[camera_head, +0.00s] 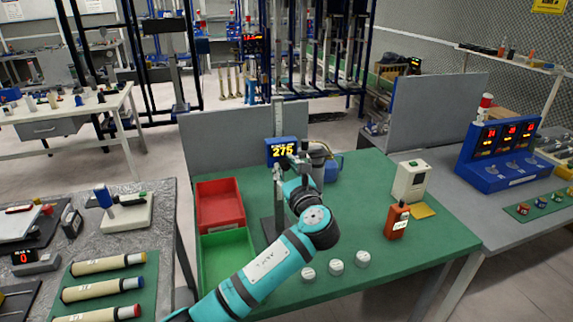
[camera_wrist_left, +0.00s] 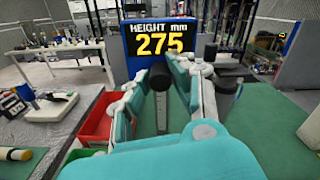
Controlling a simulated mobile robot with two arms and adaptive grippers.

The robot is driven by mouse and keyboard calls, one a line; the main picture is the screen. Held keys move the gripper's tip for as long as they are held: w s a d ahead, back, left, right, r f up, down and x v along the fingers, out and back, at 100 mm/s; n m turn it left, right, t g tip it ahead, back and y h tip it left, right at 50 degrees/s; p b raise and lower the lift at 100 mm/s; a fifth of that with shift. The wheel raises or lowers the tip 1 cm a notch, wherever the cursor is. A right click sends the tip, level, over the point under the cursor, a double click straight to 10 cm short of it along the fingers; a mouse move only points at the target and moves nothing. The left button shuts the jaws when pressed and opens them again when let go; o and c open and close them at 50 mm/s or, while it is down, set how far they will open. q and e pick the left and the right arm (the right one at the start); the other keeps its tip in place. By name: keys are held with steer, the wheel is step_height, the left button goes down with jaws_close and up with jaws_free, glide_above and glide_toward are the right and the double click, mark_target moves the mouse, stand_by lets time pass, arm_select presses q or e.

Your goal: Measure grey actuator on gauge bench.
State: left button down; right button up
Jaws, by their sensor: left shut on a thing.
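The height gauge (camera_head: 279,117) stands on the green gauge bench (camera_head: 372,196). Its blue display (camera_head: 283,151) reads 275 and also shows large in the left wrist view (camera_wrist_left: 158,42). My left gripper (camera_head: 305,160) is beside the gauge column, at the end of the teal arm. In the left wrist view my gripper fingers (camera_wrist_left: 162,85) are shut on a dark, rod-like thing (camera_wrist_left: 160,74), seen nearly end-on. It is probably the grey actuator, but its body is mostly hidden and I cannot tell whether it touches the gauge. My right gripper is not in view.
A red bin (camera_head: 220,205) and green bin (camera_head: 226,262) sit on the bench's left. White discs (camera_head: 335,268), an orange handheld device (camera_head: 397,220) and a white box (camera_head: 411,181) stand to the right. A grey-black container (camera_wrist_left: 226,95) is close beside the gripper.

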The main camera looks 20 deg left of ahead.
arm_select(q)
steer(key=c, duration=1.1)
jaws_free()
steer(key=shift+c, duration=0.2)
steer(key=v, duration=1.2)
